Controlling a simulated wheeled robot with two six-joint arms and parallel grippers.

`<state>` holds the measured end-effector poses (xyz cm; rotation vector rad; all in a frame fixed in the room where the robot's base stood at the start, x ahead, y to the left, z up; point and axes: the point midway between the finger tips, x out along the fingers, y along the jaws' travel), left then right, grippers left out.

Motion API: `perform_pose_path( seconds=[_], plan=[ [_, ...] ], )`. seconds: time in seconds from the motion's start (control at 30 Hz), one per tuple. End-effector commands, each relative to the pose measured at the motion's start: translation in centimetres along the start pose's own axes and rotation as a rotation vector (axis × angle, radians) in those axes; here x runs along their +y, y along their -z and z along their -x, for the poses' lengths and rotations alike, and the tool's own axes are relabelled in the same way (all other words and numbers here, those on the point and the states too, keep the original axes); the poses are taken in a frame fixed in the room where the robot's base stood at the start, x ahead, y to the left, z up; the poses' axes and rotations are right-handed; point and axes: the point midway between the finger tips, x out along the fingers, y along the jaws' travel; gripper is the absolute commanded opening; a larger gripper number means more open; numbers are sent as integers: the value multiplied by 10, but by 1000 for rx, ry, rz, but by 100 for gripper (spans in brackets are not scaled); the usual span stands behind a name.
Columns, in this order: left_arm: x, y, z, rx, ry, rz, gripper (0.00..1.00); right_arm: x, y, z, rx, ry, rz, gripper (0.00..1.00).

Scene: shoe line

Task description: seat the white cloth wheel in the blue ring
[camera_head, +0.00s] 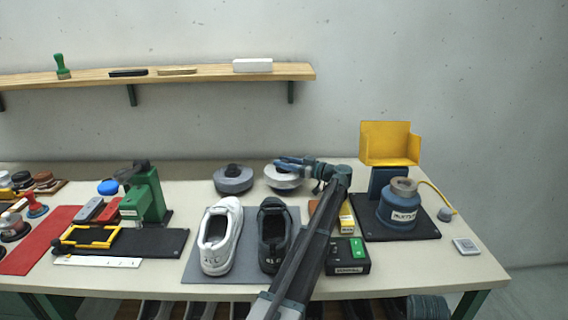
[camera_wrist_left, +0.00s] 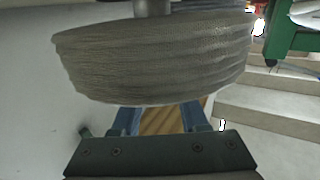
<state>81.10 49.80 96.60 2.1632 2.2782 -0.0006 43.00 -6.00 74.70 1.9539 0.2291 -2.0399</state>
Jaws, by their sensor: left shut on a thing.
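The white cloth wheel (camera_head: 282,184) is at the back of the table, right of a darker grey wheel (camera_head: 233,180). My left gripper (camera_head: 287,162) is at its top and shut on it. In the left wrist view the wheel (camera_wrist_left: 155,62) fills the upper middle, with ridged cloth sides and a metal stem above. The blue finger parts (camera_wrist_left: 163,118) reach up to its lower side; their tips are hidden. I cannot tell whether the wheel touches the table. A round blue thing (camera_head: 108,187) lies at the back left; I cannot tell if it is the ring. My right gripper is out of view.
A white shoe (camera_head: 220,236) and a black shoe (camera_head: 271,236) stand on a grey mat, close to my left arm. A green-buttoned box (camera_head: 347,256) is right of the arm. A blue pot (camera_head: 399,207) and a yellow holder (camera_head: 389,145) stand further right.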

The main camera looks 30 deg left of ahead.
Motion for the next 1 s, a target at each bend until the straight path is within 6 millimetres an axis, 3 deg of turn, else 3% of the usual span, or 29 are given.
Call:
perform_pose_path(
  seconds=[0.43,0.47,0.5,0.8,1.0],
  plan=[
    [0,-9,0,1,0,0,0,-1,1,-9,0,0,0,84],
    [0,-8,0,1,0,0,49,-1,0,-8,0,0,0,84],
    [0,-8,0,1,0,0,56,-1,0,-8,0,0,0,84],
    [0,-8,1,-1,0,0,56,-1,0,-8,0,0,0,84],
    [0,-8,14,0,-1,0,56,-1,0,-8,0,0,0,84]
  ],
)
